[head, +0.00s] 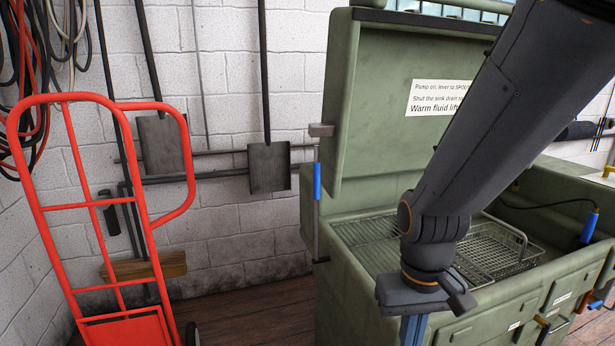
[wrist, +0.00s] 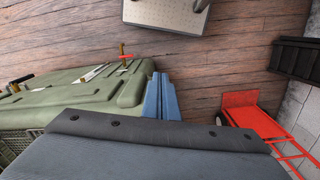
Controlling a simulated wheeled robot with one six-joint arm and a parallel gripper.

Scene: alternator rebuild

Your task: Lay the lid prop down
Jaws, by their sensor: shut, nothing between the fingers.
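The lid prop (head: 317,182) is a thin upright rod with a blue sleeve, at the left side of the green parts washer (head: 360,305). Its top is by a small block at the raised lid's (head: 385,100) left edge, and its foot is near the tub's left rim. My gripper (head: 412,331) is low in front of the washer, to the right of the prop and apart from it. Its blue fingers also show in the wrist view (wrist: 160,98), shut and empty. I cannot make out the prop in the wrist view.
A wire basket (head: 495,250) sits in the washer tub. A red hand truck (head: 125,330) stands at the left, and shovels (head: 268,167) hang on the wall. Bare floor (head: 255,312) lies between truck and washer. A grey plate (wrist: 165,13) is at the wrist view's top.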

